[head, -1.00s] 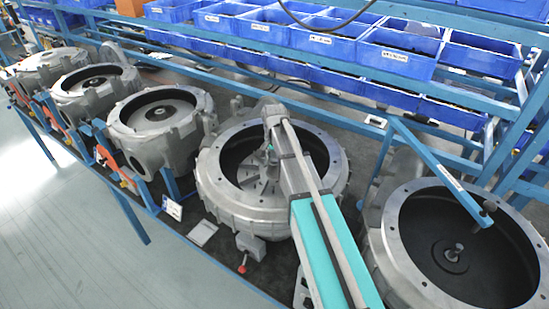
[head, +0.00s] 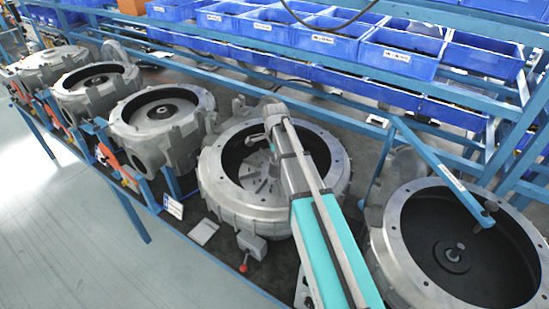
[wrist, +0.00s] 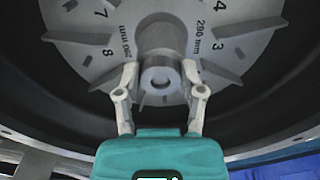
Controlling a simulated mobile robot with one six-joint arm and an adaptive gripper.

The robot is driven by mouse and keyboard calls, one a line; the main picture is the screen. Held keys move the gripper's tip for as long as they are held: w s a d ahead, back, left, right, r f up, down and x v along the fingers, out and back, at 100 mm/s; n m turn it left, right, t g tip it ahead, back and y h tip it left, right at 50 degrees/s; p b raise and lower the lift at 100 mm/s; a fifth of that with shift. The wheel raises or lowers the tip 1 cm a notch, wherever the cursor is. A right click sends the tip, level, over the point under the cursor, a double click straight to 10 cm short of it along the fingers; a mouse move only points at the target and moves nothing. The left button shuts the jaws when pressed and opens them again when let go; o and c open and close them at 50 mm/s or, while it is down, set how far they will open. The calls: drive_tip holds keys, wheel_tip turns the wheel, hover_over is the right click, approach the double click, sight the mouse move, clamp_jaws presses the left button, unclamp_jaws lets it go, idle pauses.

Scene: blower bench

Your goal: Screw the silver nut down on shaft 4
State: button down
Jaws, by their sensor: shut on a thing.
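In the head view my arm reaches into an open silver housing (head: 213,190) with the bladed disc (head: 258,172) inside. My fingertips and the nut are hidden there.
Several housings, including one at left (head: 202,105), line the bench. A blue frame bar (head: 440,170) slants over the right housing. Blue bins (head: 400,62) stand behind.

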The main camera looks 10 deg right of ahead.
drive_tip(key=m, duration=0.3)
drive_tip(key=shift+d, duration=0.25)
drive_tip(key=shift+d+m, duration=0.1)
drive_tip(key=shift+m, duration=1.2)
drive_tip(key=shift+s, duration=0.1)
drive_tip(key=c, duration=0.5)
unclamp_jaws()
drive_tip(key=shift+f, duration=0.1)
drive_tip(key=shift+d, duration=0.15)
drive_tip(key=shift+a, duration=0.2)
